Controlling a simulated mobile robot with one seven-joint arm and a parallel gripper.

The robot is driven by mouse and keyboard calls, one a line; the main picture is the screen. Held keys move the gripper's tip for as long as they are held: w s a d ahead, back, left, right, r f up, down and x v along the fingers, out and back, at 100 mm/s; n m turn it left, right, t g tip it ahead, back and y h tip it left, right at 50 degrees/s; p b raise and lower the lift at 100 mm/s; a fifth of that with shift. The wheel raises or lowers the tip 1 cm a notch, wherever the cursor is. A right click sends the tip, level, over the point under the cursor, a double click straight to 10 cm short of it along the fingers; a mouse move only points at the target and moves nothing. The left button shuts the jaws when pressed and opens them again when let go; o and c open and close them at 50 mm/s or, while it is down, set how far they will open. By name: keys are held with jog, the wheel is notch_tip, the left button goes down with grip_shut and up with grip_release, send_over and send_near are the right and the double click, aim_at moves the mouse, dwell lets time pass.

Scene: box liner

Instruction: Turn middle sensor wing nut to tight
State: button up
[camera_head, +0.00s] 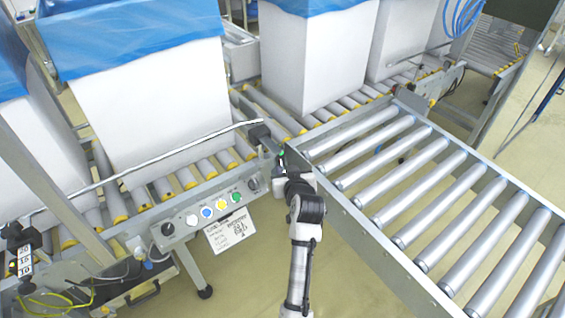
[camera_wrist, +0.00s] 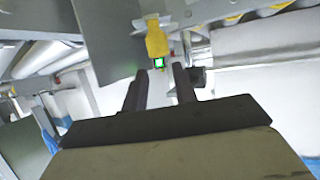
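In the wrist view my gripper (camera_wrist: 159,74) is open, its two dark fingers apart with nothing between them. A yellow sensor part (camera_wrist: 157,40) with a lit green spot (camera_wrist: 159,62) shows just beyond the fingertips. A small dark knob-like piece (camera_wrist: 197,77) is beside the right finger; I cannot tell whether it is the wing nut or whether the finger touches it. In the head view the green light (camera_head: 281,154) shows at the end of my arm, near the conveyor joint. My arm hides most of the sensor there, and the fingers cannot be made out.
A metal roller conveyor (camera_head: 355,215) lies right of my arm. A control panel (camera_head: 212,208) with coloured buttons and a hanging label (camera_head: 230,232) is at left. White boxes with blue liners (camera_head: 150,100) stand on the rear conveyor. Floor (camera_head: 345,285) is clear around my arm.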

aim_at(282, 163)
jog(key=x, duration=0.6)
jog(key=shift+w, duration=0.1)
grip_shut()
